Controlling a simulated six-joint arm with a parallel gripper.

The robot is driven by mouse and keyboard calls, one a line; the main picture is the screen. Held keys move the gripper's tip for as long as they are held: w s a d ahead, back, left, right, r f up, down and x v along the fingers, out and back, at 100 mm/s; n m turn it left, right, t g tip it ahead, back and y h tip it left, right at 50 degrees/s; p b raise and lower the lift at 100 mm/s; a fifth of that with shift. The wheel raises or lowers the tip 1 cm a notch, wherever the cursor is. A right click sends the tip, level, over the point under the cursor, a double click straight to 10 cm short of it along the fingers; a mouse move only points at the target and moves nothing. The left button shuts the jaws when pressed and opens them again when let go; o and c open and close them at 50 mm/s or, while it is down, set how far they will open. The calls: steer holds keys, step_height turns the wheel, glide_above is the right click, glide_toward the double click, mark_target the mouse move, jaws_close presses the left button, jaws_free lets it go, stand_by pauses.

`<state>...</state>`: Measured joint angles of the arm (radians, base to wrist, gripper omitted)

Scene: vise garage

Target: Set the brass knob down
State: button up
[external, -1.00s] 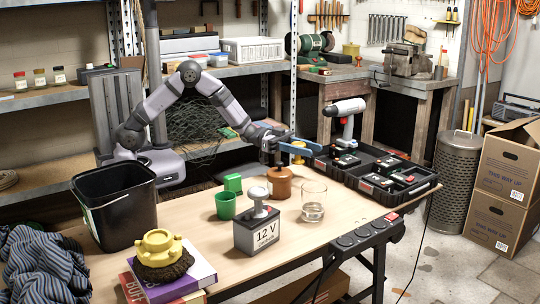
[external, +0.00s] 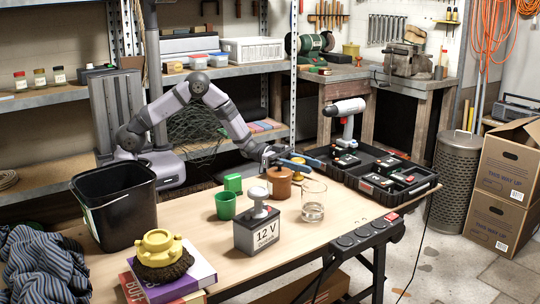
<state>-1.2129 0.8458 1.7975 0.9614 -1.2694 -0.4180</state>
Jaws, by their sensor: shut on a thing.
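The brass knob (external: 298,178) is a small yellow-gold piece, partly hidden by the blue fingers. My gripper (external: 298,162), at the far side of the wooden table (external: 195,262), is shut on it. The knob is low, just behind and to the right of the brown canister (external: 279,190). I cannot tell whether it touches the table.
An open black case (external: 375,172) lies to the right. A black bin (external: 118,208) is at the left.

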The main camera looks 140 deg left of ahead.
steer(key=shift+f, duration=0.15)
steer(key=o, duration=1.2)
steer(key=shift+r, duration=0.3)
steer(key=shift+s+d+f, duration=0.1)
steer(key=shift+s+f, duration=0.05)
steer(key=shift+s, duration=0.2)
steer(key=v, duration=1.1)
steer(key=shift+s+d, duration=0.1)
